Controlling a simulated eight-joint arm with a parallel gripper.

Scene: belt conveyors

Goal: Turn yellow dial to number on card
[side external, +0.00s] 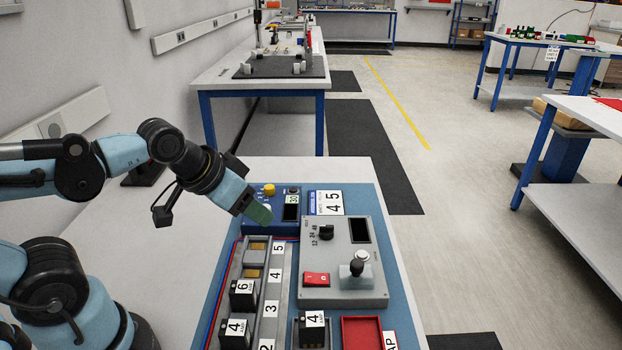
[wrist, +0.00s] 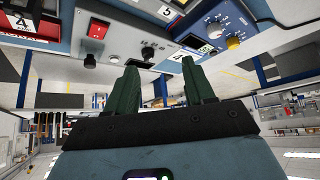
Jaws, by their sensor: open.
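The yellow dial (side external: 269,190) sits on a blue box (side external: 257,205) at the far left of the panel; it also shows in the wrist view (wrist: 234,43) at the upper right. A white label on the box beside it seems to read 30.
A grey control box (side external: 343,285) with a black knob, red switch and joystick stands close to the right. A rail (side external: 248,300) with numbered slots and dark blocks marked 6 and 4 lies nearer. A red tray (side external: 362,334) is at the front. The white bench left is mostly clear.

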